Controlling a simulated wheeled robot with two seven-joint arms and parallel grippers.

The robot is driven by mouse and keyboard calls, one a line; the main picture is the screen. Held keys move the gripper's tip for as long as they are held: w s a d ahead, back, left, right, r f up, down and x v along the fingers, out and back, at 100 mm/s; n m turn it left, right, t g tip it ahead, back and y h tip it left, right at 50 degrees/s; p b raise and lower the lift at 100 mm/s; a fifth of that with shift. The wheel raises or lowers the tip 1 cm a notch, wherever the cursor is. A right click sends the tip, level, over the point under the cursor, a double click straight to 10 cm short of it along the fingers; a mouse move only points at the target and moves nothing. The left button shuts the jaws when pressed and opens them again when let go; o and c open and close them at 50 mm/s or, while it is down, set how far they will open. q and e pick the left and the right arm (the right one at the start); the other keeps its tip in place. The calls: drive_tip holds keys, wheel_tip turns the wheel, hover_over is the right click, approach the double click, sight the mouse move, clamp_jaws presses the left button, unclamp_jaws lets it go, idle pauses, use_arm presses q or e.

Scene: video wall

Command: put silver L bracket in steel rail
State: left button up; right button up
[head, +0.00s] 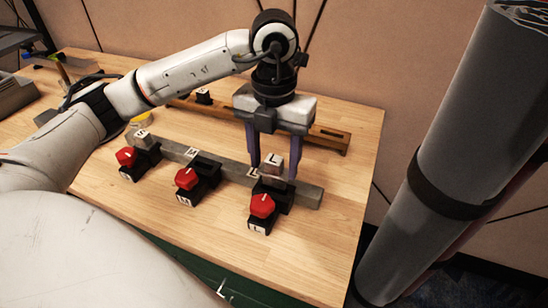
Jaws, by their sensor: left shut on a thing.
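The silver L bracket (273,165) is a small grey block with an "L" on its top. My left gripper (272,173) points straight down and is shut on it, one finger on each side. The steel rail (309,195) is a long grey bar running from upper left to lower right across the table. The bracket is over the rail near its right end, beside the rail's "L" mark and behind the black L clamp (264,212) with its red knob. I cannot tell whether the bracket touches the rail. My right gripper is not in view.
Black clamps with red knobs marked S (127,158) and M (187,180) stand along the rail. A brown wooden bar (328,136) lies behind. A thick grey cylinder (440,140) fills the right side. The table's right part (345,190) is bare.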

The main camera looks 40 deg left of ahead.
sight(274, 176)
use_arm(q)
drive_tip(key=shift+f, duration=0.2)
idle(0.4)
drive_tip(key=shift+f+b, duration=0.5)
drive_tip(key=shift+b, duration=0.05)
drive_tip(key=shift+f, duration=0.3)
drive_tip(key=shift+f+b, duration=0.4)
drive_tip(key=shift+b, duration=0.2)
drive_tip(key=shift+f, duration=0.3)
idle(0.3)
drive_tip(key=shift+f+b, duration=0.65)
drive_tip(key=shift+b, duration=0.05)
drive_tip(key=o, duration=1.8)
